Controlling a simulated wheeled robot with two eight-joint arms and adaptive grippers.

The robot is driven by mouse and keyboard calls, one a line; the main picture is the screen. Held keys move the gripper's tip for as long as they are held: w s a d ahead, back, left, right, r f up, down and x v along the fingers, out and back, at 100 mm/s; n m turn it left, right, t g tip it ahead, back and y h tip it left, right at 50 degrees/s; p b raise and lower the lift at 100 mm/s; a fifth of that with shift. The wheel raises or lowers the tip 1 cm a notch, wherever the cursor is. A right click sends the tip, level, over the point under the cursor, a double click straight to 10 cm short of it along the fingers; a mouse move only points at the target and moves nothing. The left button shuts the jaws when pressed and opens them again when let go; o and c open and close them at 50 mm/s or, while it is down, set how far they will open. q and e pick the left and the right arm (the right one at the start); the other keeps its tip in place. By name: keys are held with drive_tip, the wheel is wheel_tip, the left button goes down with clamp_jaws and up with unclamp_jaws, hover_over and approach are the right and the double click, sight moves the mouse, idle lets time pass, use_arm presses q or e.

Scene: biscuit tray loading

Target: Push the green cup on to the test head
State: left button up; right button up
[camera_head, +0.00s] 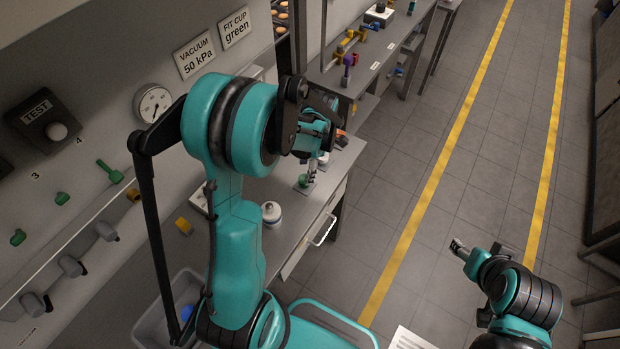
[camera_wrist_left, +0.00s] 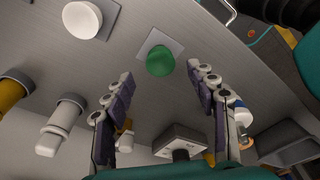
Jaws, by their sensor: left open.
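The green cup (camera_wrist_left: 160,60) sits on a small pale square plate (camera_wrist_left: 149,41) on the bench. In the left wrist view it lies just beyond and between my spread fingertips. In the head view the green cup (camera_head: 303,181) is beside the fingertips of my left gripper (camera_head: 314,172). That gripper is open and nothing is held in it. I cannot tell for sure which fitting is the test head; a grey block (camera_wrist_left: 181,138) with a dark top stands beyond the fingers. My right gripper (camera_head: 459,247) is out over the floor, away from the bench; its jaw state is unclear.
A white round-topped object (camera_head: 272,212) stands on the bench nearer me; it also shows in the left wrist view (camera_wrist_left: 82,19). Wall signs read "VACUUM 50 kPa" (camera_head: 195,54) and "FIT CUP green" (camera_head: 234,27).

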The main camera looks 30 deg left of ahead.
use_arm(q)
drive_tip(key=f, duration=0.4)
drive_tip(key=f+b, duration=0.1)
drive_tip(key=shift+s+a+f, duration=0.3)
drive_tip(key=shift+f, duration=0.1)
drive_tip(key=c, duration=0.8)
